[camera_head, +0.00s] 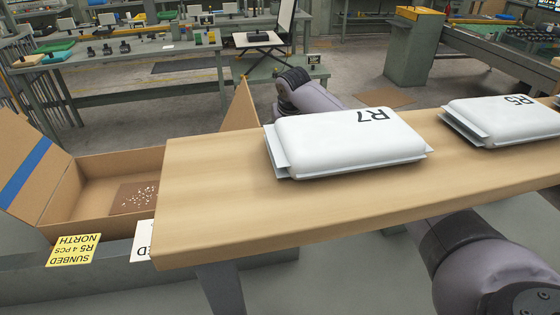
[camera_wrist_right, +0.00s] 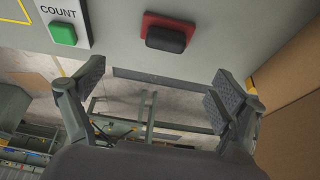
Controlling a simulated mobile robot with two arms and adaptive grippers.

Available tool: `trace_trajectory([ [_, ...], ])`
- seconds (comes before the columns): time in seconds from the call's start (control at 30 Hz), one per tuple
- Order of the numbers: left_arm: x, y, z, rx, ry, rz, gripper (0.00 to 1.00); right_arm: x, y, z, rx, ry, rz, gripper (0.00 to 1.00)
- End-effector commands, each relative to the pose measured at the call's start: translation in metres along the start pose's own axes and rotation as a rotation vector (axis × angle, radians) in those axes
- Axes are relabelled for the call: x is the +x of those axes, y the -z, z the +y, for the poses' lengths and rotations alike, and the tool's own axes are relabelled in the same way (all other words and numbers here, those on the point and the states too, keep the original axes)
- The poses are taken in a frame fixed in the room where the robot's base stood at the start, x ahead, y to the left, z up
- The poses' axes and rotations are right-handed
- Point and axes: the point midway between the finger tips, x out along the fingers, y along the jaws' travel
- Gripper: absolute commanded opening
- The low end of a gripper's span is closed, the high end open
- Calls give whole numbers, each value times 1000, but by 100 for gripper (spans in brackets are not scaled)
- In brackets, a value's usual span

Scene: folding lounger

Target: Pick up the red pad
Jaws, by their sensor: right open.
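In the right wrist view a red pad (camera_wrist_right: 172,20) with a dark block on its lower part is on a grey panel, near the top and just right of the middle. My right gripper (camera_wrist_right: 157,90) is open, with its two fingers wide apart and nothing between them. The pad lies beyond the fingertips, above the gap between them in the picture, and is not touched. The head view shows neither the red pad nor my grippers; only parts of my arms show there.
A green button (camera_wrist_right: 63,33) marked COUNT sits left of the pad. Cardboard (camera_wrist_right: 290,85) stands close to the right finger. In the head view, white packages R7 (camera_head: 345,143) and R5 (camera_head: 505,119) lie on a wooden table (camera_head: 225,205); an open cardboard box (camera_head: 95,190) stands left.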

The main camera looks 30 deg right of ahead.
Motion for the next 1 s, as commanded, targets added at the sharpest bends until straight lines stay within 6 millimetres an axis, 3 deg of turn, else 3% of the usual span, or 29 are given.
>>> trace_trajectory([
  [0.13,0,5,5,-2,-6,8,40,27,-1,0,1,0,-3,90],
  [0.37,-1,18,19,-4,-23,27,40,44,-1,-1,0,1,0,90],
  [0.7,0,17,15,0,-18,25,40,87,-9,-8,1,1,-2,90],
  [1.0,1,14,12,-1,-14,20,40,94,-9,-7,0,1,1,90],
])
